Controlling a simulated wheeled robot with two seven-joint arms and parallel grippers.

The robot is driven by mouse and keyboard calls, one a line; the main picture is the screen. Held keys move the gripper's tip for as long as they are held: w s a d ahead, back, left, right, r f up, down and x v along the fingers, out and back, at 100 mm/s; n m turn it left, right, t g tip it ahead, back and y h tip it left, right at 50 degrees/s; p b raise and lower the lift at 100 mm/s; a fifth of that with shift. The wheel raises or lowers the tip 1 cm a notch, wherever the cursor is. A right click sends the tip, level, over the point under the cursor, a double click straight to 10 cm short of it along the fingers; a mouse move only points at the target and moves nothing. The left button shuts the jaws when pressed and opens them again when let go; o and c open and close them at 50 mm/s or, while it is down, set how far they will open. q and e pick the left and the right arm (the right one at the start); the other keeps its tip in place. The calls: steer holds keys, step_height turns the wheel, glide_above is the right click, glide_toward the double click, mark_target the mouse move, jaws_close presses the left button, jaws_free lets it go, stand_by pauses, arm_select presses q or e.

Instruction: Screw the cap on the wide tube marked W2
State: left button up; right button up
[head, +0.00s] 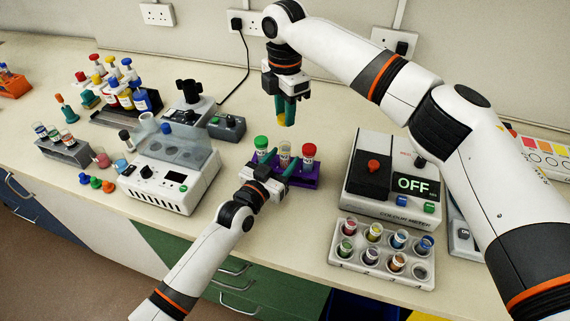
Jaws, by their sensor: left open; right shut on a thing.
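A purple rack (304,183) holds three wide tubes: one with a green cap (261,142), an uncapped one (285,154) in the middle, and one with a red cap (309,150). The labels are too small to read, so I cannot tell which is W2. My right gripper (286,112) points down, shut on a yellow cap (286,122), above and behind the rack, apart from the tubes. My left gripper (267,163) is open at the rack's front, its fingers near the middle tube. It hides part of the rack and the lower tubes.
A colour meter (385,208) reading OFF and a grey rack of small coloured tubes (340,252) stand to the right. A white machine with a clear lid (175,195) stands to the left. Loose coloured caps (96,182) lie farther left. Bench behind the purple rack is clear.

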arm_select(q)
steer(key=shift+x, duration=0.85)
jaws_close()
